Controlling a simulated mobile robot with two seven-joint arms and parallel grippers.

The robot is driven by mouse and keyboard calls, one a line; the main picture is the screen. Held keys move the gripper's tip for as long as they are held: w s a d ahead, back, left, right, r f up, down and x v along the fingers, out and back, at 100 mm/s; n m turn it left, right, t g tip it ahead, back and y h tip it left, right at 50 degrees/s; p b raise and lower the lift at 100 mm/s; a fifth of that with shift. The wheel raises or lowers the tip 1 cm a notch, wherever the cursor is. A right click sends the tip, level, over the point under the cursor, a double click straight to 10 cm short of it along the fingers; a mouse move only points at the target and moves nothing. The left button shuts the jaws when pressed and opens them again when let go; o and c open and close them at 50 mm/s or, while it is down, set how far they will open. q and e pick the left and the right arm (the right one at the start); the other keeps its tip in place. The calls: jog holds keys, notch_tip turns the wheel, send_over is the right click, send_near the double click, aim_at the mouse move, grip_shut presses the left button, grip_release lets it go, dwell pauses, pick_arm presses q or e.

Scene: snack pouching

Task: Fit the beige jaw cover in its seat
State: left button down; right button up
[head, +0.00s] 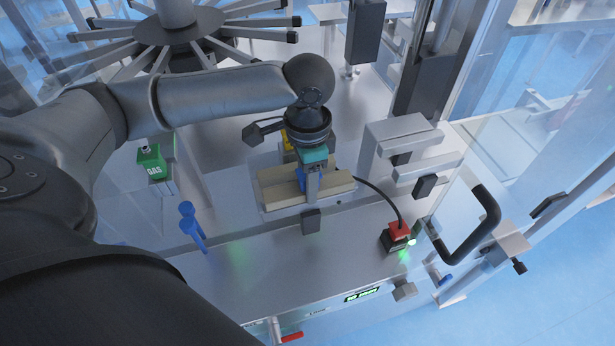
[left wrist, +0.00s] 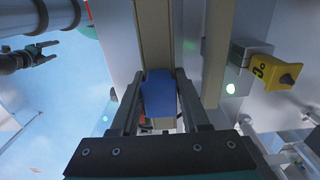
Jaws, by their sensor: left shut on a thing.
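The beige jaw cover (head: 335,183) shows in the head view as a long beige piece at the machine's middle, with a blue grip (head: 300,178) near its centre. In the left wrist view a beige bar (left wrist: 158,35) runs away behind the blue grip (left wrist: 158,92). My left gripper (head: 311,183) points down over the cover. Its two fingers (left wrist: 158,105) are shut on the blue grip. A second beige bar (left wrist: 215,50) lies alongside, apart. The seat is mostly hidden, and I cannot tell whether the cover rests in it.
A green box (head: 152,162) and a blue peg-like part (head: 190,222) stand left of the cover. A red-topped button box (head: 397,236) and a black door handle (head: 482,225) are at the right. Metal blocks (head: 405,140) rise close right. The front deck is mostly clear.

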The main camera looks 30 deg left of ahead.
dwell(0.3)
pick_arm(q)
jog(key=shift+p, duration=0.7)
dwell(0.4)
jog(key=shift+f, duration=1.7)
dwell(0.3)
jog(key=shift+c, duration=1.6)
grip_release()
notch_tip(320, 180, up, 15)
jog(key=shift+r+p, duration=0.15)
jog(key=shift+p, duration=0.6)
